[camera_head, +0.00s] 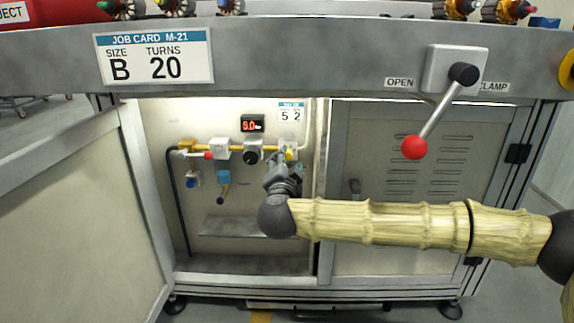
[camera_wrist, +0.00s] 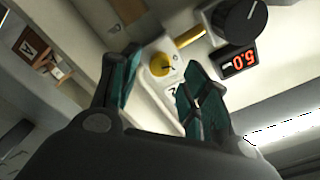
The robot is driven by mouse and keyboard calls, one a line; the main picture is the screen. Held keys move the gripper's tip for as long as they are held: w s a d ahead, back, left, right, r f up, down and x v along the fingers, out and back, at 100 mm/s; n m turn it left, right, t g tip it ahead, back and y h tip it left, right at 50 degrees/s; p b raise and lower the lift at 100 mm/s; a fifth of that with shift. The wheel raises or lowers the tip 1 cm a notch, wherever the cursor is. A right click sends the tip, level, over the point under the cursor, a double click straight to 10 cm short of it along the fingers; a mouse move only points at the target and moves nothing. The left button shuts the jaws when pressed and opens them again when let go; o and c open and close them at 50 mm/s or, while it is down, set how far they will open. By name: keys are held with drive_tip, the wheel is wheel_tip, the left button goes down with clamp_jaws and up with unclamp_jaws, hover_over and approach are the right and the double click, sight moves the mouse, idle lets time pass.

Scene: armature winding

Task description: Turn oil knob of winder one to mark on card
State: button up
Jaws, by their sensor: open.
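A small yellow knob (camera_head: 289,155) sits on a white block at the right of the open cabinet's back panel; whether it is the oil knob I cannot tell from a label. The wrist view shows this yellow knob (camera_wrist: 160,65) with a dark pointer line, between my finger tips. My gripper (camera_wrist: 163,59) is open around it, with a teal finger on either side; contact is not clear. In the head view my gripper (camera_head: 284,168) partly covers the knob's area. A small card (camera_head: 291,111) above reads 5 and 2. The job card (camera_head: 153,56) reads M-21, size B, turns 20.
A red display (camera_head: 252,123) reads about 5.0. A black knob (camera_head: 253,157) is left of the yellow one, with a red-tipped lever (camera_head: 207,155) further left. The cabinet's right door (camera_head: 410,200) is shut. A red-balled clamp lever (camera_head: 415,147) hangs above it.

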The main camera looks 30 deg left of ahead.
sight(287, 157)
drive_tip(key=shift+b+x, duration=0.55)
drive_tip(key=shift+x, duration=1.15)
clamp_jaws()
